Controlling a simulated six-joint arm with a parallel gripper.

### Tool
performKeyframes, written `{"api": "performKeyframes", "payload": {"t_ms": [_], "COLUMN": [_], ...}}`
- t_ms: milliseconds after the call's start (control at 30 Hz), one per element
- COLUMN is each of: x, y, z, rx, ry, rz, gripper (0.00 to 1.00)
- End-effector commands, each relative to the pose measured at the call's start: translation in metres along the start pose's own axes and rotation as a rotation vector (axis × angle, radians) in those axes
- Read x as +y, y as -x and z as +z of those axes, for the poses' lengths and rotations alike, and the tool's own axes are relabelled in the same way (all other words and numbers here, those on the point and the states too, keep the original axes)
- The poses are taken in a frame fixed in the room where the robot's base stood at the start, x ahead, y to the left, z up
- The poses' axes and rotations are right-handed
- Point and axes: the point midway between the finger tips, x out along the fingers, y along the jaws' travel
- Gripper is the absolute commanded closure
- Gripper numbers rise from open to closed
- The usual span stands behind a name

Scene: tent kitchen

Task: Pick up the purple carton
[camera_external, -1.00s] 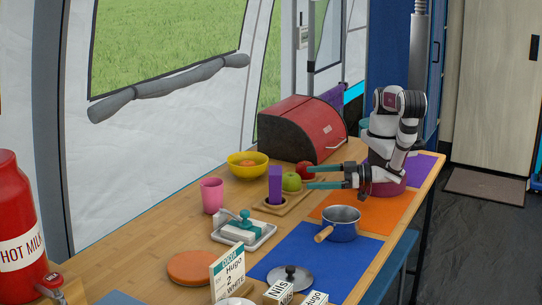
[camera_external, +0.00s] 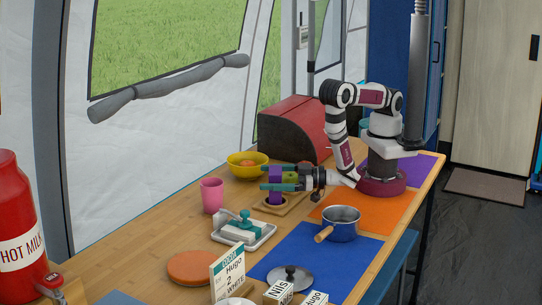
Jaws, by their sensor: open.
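The purple carton (camera_external: 275,196) stands upright in a wooden holder (camera_external: 297,205) near the middle of the table. My gripper (camera_external: 275,179) reaches in from the right, level and open. Its two teal fingers lie at the carton's upper part, one at the far side and one across the near side. Whether they touch the carton cannot be told. Part of the carton is hidden behind the near finger.
A yellow bowl (camera_external: 242,169) with an orange fruit and a pink cup (camera_external: 211,196) stand to the left. A butter dish (camera_external: 243,232) is in front. A blue pot (camera_external: 344,222) stands to the right, and a red bread box (camera_external: 311,119) behind.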

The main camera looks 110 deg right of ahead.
Motion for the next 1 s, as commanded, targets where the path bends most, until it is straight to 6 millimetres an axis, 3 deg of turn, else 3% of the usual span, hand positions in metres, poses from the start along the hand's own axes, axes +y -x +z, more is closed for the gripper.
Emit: {"api": "performKeyframes", "payload": {"t_ms": [100, 333, 867, 1000], "x": [0.001, 0.0, 0.0, 0.0], "y": [-0.017, -0.019, -0.019, -0.019], "z": [0.0, 0.0, 0.0, 0.0], "rx": [-0.002, -0.002, -0.002, -0.002], "ry": [-0.001, 0.002, 0.002, 0.002], "rz": [0.001, -0.003, -0.003, -0.003], "gripper": [0.03, 0.03, 0.98, 1.0]}}
